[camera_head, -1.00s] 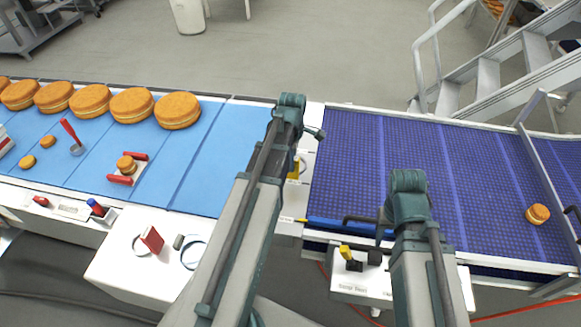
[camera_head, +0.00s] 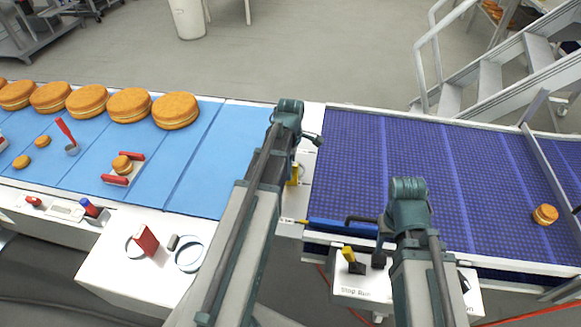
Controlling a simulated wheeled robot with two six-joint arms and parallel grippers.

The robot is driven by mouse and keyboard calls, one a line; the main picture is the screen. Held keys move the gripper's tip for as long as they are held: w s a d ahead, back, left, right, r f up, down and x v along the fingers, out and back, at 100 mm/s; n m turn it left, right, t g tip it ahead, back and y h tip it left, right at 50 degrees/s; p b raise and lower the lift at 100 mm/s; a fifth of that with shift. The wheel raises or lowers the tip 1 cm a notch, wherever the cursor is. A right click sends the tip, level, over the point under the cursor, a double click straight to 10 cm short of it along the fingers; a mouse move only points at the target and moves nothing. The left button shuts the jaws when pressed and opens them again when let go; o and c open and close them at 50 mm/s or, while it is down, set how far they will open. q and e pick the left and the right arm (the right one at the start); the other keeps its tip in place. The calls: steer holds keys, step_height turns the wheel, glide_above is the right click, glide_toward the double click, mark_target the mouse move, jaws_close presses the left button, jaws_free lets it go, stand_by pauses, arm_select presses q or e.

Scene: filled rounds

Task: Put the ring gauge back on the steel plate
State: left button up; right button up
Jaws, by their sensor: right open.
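Two thin rings lie at the front left on a white surface: a larger ring (camera_head: 177,256) with a pale inside, and another ring (camera_head: 127,248) partly behind a red block (camera_head: 146,239). I cannot tell for sure which is the ring gauge, nor make out the steel plate. My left gripper (camera_head: 315,141) is mostly hidden behind its arm, near the gap between the belts; its jaws do not show clearly. My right gripper (camera_head: 362,220) shows partly as dark pieces left of its wrist, above the blue belt's front edge. It is open. Neither gripper is near the rings.
A light blue belt (camera_head: 235,150) at left carries several large filled rounds (camera_head: 175,111), small rounds and a red-handled tool (camera_head: 65,131). A purple-blue belt (camera_head: 370,150) at right holds one small round (camera_head: 545,214). A switch box (camera_head: 350,285) stands in front.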

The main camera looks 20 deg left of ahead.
arm_select(q)
steer(key=shift+r, duration=0.1)
arm_select(e)
steer(key=shift+r, duration=0.1)
arm_select(q)
step_height(320, 180, up, 12)
steer(key=p, duration=1.2)
arm_select(e)
step_height(320, 180, up, 12)
arm_select(q)
steer(key=s+d+m, duration=0.7)
steer(key=d+m, duration=0.4)
steer(key=m, duration=0.1)
steer(key=s+d+m+y, duration=0.1)
steer(key=s+d+m, duration=0.6)
steer(key=d+m, duration=0.4)
steer(key=shift+s+d+r+m, duration=0.15)
steer(key=shift+d+m, duration=0.25)
steer(key=shift+m, duration=0.4)
